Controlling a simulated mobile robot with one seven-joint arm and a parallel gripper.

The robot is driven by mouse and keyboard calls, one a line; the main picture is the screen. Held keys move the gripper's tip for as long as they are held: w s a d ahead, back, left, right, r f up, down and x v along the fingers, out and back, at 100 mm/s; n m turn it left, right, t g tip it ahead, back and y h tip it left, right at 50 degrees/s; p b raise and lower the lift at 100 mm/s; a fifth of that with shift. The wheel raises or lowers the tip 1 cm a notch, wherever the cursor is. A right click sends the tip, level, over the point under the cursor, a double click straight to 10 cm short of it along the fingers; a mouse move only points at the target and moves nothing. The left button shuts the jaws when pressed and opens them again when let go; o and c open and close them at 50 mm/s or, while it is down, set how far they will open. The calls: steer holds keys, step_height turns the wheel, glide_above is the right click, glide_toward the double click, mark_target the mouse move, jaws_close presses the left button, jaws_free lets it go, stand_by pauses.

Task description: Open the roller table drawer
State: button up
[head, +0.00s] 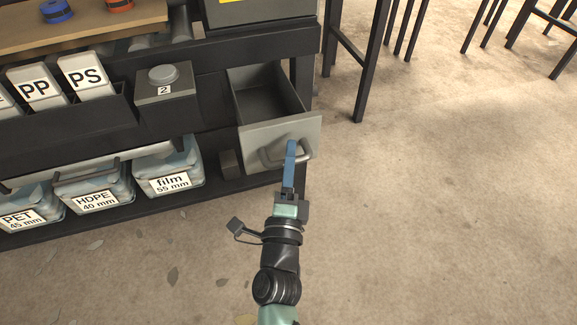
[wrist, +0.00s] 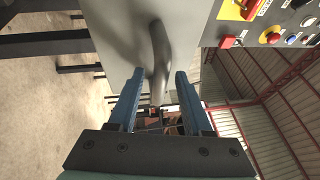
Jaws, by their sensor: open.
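The grey roller table drawer (head: 258,136) stands pulled out from the dark table, and its empty inside shows in the head view. Its front carries a curved grey handle (head: 271,160). My gripper (head: 291,146) is at the handle, with its blue fingers pointing at the drawer front. In the wrist view, the drawer front (wrist: 120,45) is close ahead and the handle (wrist: 158,45) runs into the gap between the two open blue fingers (wrist: 160,75). The fingers stand apart. I cannot tell whether either touches the handle.
Left of the drawer are a grey box marked 2 (head: 164,94) and labelled PP and PS bins (head: 86,78). Clear tubs (head: 168,168) sit on the lower shelf. Dark stool or table legs (head: 368,70) stand at the back. The floor (head: 450,210) on the right is clear.

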steer(key=p+v, duration=0.1)
steer(key=v, duration=1.2)
steer(key=shift+w, duration=0.1)
